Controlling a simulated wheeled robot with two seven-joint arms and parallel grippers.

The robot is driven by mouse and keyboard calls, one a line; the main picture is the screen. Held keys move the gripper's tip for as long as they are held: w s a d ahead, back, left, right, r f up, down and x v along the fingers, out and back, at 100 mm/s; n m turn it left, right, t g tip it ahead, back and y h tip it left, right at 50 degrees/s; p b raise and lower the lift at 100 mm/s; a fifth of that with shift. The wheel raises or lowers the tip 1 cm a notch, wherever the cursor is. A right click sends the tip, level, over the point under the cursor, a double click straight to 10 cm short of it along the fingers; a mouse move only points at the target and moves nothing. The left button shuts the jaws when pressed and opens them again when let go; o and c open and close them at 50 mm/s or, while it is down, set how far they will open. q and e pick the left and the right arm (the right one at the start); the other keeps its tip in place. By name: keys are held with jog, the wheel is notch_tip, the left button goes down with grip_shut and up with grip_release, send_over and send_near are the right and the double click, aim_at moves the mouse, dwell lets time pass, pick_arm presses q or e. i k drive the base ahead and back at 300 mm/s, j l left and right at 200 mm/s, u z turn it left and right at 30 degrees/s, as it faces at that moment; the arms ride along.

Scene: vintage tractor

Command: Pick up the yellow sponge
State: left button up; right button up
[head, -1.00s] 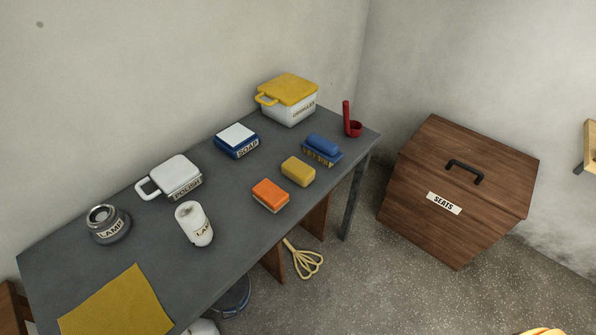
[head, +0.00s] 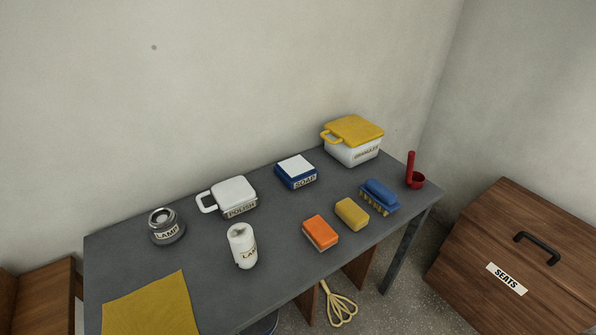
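The yellow sponge (head: 352,213) is a small block lying on the dark grey table (head: 205,277), near its front right edge. It sits between an orange sponge (head: 320,232) on its left and a blue brush (head: 379,196) on its right, close to both. Its top and front sides are in plain sight. Neither of my grippers shows in the head view.
A white tub with a yellow lid (head: 352,141), a red scoop (head: 413,172), a soap box (head: 296,172), a polish tin (head: 235,197), a lamp jar (head: 167,227), a white can (head: 242,246) and a yellow cloth (head: 150,307) share the table. A wooden box (head: 515,255) stands right.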

aim_at(356, 218)
jog(key=i+l+u, duration=0.15)
jog(key=l+u, duration=0.25)
jog(key=l, duration=0.2)
jog(key=l+u, duration=0.85)
jog(key=l, duration=0.35)
jog(key=k+l+u, duration=0.15)
jog(key=l+u, duration=0.25)
jog(key=l, duration=0.15)
